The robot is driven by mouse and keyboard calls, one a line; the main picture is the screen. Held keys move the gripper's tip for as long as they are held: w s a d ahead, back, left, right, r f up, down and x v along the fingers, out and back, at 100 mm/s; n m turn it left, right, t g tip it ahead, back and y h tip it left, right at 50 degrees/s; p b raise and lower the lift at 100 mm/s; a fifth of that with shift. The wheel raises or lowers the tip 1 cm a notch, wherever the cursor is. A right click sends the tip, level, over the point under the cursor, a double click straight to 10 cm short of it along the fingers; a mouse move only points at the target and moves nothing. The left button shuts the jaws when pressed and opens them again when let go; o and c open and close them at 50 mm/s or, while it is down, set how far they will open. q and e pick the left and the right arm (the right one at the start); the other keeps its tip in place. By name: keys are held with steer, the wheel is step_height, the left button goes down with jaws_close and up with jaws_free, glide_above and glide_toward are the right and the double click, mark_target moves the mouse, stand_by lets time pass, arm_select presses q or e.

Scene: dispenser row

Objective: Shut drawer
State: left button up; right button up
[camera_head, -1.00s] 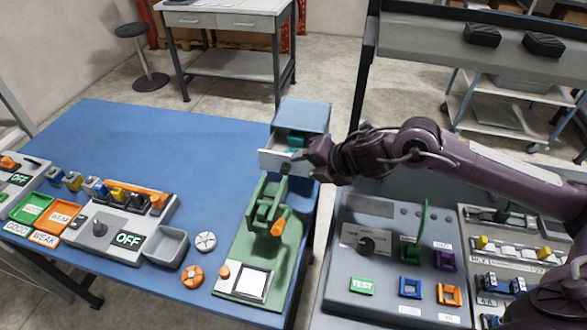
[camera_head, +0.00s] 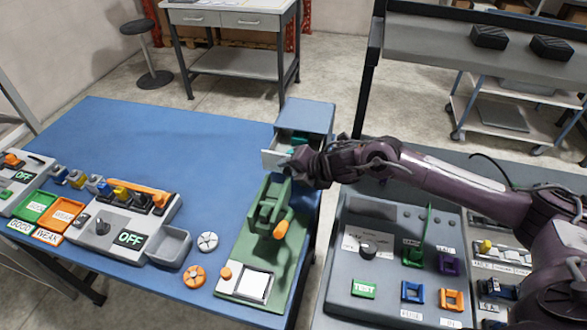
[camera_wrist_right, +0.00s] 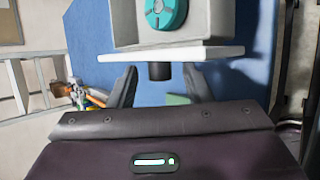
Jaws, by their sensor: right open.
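A small blue-topped drawer box (camera_head: 305,115) stands at the back right corner of the blue table. Its white drawer (camera_head: 272,158) is pulled out toward the front and holds a teal item (camera_head: 298,141). In the right wrist view the white drawer front (camera_wrist_right: 210,52) and its black knob (camera_wrist_right: 160,71) show, with a round teal piece (camera_wrist_right: 166,14) inside. My right gripper (camera_head: 287,168) is open in front of the drawer. Its fingers stand on either side of the knob; whether they touch the front is unclear. My left gripper is not in view.
A green press (camera_head: 262,225) with an orange handle stands just in front of the drawer. A grey bin (camera_head: 172,246) and control panels lie to the left. A grey test panel (camera_head: 390,285) is below my right arm. The table's back left is clear.

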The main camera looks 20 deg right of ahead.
steer(key=shift+c, duration=0.4)
jaws_close()
steer(key=w+d+b, duration=0.1)
steer(key=w+d, duration=0.1)
steer(key=w+d+b, duration=0.1)
steer(key=w+b, duration=0.1)
steer(key=w, duration=0.1)
steer(key=w+d+b, duration=0.1)
steer(key=w+d, duration=0.1)
steer(key=w, duration=0.1)
steer(key=shift+w+d+f, duration=0.1)
steer(key=shift+d, duration=0.2)
steer(key=shift+r, duration=0.2)
steer(key=shift+d, duration=0.1)
steer(key=shift+o, duration=0.4)
jaws_free()
